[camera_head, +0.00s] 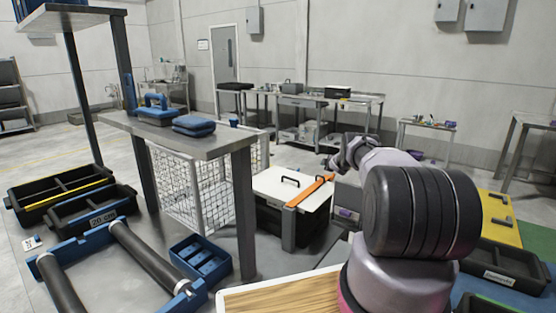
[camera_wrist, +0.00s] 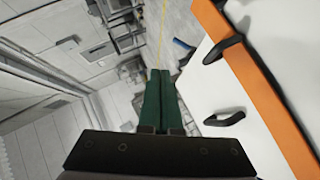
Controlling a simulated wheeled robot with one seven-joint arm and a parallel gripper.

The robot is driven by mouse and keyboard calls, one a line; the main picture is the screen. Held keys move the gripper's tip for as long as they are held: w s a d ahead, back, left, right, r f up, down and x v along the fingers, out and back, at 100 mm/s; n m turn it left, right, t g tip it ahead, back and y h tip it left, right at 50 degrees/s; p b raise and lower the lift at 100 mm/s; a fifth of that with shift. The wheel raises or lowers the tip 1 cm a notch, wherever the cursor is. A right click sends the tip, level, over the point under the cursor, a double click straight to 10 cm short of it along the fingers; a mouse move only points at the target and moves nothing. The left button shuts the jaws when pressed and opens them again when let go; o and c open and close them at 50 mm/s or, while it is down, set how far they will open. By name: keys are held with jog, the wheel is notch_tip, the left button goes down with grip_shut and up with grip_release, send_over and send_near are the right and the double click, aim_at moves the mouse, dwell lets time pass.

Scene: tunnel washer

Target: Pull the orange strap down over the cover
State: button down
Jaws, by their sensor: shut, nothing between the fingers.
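The orange strap (camera_head: 311,190) runs lengthwise along the right part of a white cover (camera_head: 275,186) on a dark box. Its near end is by a grey upright piece on the box front. In the wrist view the strap (camera_wrist: 262,85) crosses the white cover (camera_wrist: 205,88) at the right, beside two black handles. I cannot tell whether the strap touches the cover. My gripper (camera_head: 330,163) is beyond the strap's far end, near the box. In the wrist view its green fingers (camera_wrist: 160,73) are together and empty, left of the cover and apart from the strap.
A metal table (camera_head: 196,136) with blue items stands left of the box, above a white wire basket (camera_head: 196,190). A blue frame with rollers (camera_head: 150,262) and black trays (camera_head: 60,195) are at the left. A wooden-topped surface (camera_head: 285,297) is in front.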

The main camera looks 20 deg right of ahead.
jog(key=shift+w+d+f, duration=0.15)
jog(key=shift+f, duration=0.35)
jog(key=shift+w+d+f, duration=0.1)
jog(key=shift+f, duration=0.35)
